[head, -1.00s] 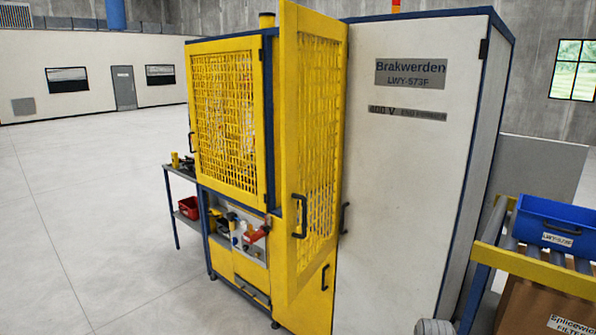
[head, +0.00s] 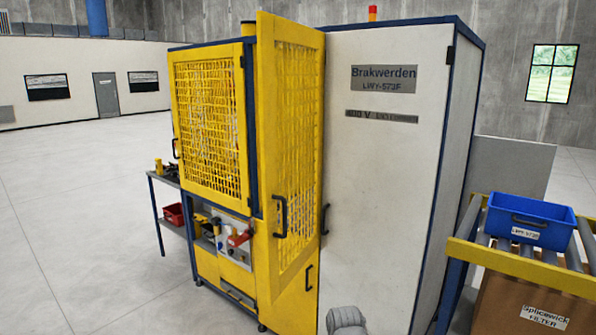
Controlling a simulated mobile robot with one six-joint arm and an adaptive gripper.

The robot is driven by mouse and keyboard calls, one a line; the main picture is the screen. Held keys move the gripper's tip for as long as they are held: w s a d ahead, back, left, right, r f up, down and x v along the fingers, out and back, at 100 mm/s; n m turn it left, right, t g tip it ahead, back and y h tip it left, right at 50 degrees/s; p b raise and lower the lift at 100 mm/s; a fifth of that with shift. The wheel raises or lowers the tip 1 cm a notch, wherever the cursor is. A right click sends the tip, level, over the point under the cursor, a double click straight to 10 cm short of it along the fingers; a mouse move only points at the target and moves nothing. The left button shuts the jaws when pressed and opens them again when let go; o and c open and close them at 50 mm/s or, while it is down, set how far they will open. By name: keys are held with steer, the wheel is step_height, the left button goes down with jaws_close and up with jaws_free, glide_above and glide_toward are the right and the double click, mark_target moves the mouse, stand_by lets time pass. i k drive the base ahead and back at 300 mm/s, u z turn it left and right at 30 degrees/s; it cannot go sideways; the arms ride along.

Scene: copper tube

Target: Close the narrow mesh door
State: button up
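The narrow mesh door (head: 292,150) is a tall yellow frame with wire mesh and a black handle (head: 281,217). It stands swung open, sticking out from the machine between the wide mesh door (head: 209,122) and the white electrical cabinet (head: 385,170). The wide mesh door looks shut. My gripper is not in view. A grey rounded part at the bottom edge looks like a piece of my arm, and it is apart from the door.
A roller conveyor (head: 520,262) with a blue bin (head: 530,219) stands at the right, with a cardboard box (head: 525,305) below it. A side table (head: 160,182) with a red bin (head: 174,214) is at the left. The floor (head: 90,230) at the left is clear.

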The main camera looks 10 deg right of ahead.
mark_target(270, 27)
steer(key=u, duration=0.1)
steer(key=i, duration=1)
steer(key=z, duration=0.1)
